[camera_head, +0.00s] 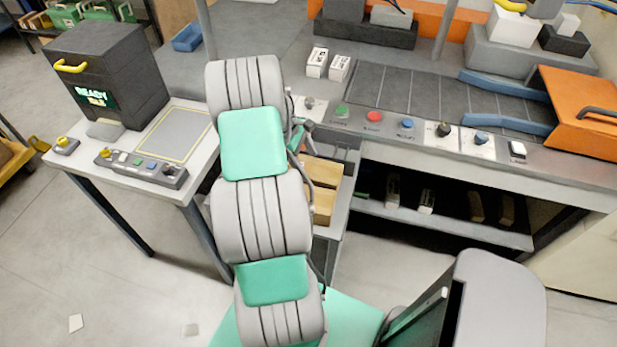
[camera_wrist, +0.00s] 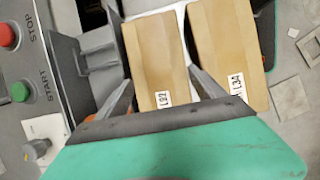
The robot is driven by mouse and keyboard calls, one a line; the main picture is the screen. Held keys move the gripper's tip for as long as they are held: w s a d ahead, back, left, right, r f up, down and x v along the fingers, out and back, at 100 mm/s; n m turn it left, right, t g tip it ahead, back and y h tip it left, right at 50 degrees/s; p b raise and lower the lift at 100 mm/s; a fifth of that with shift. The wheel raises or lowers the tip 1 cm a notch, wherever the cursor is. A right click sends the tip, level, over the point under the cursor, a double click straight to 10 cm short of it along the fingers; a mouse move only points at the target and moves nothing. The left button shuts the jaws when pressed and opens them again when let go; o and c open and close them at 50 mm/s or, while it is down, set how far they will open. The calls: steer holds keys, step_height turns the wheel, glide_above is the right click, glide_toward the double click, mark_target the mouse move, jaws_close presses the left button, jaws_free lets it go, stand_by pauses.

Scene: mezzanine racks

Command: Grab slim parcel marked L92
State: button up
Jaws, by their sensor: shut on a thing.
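The slim tan parcel marked L92 (camera_wrist: 156,50) shows in the wrist view, its white label near the gripper body. My gripper (camera_wrist: 163,90) is shut on it, with one finger along each side. A wider tan parcel marked L34 (camera_wrist: 226,45) lies right beside it, and the right finger sits between the two. In the head view two tan parcels (camera_head: 324,170) (camera_head: 322,205) rest on a low shelf behind my arm.
A grey console with red, green and blue buttons (camera_head: 374,117) runs above the parcel shelf. A table (camera_head: 205,160) with a dark box (camera_head: 108,75) stands at left. A lower shelf (camera_head: 450,225) holds small items at right. Open floor lies front left.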

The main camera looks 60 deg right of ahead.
mark_target(309, 172)
steer(key=shift+s+a+f+y, duration=0.2)
steer(key=shift+s+a+f, duration=0.2)
steer(key=shift+f, duration=0.2)
steer(key=shift+s+a+f+y, duration=0.25)
steer(key=shift+a+f, duration=0.2)
steer(key=shift+f, duration=0.15)
steer(key=c, duration=0.3)
steer(key=r, duration=0.3)
steer(key=d+r, duration=0.1)
steer(key=r, duration=0.6)
steer(key=shift+w+d+b, duration=0.2)
steer(key=shift+w+b, duration=0.05)
steer(key=shift+b, duration=0.05)
jaws_close()
steer(key=shift+a+r, duration=0.25)
jaws_free()
steer(key=shift+d, duration=0.15)
steer(key=o, duration=1.6)
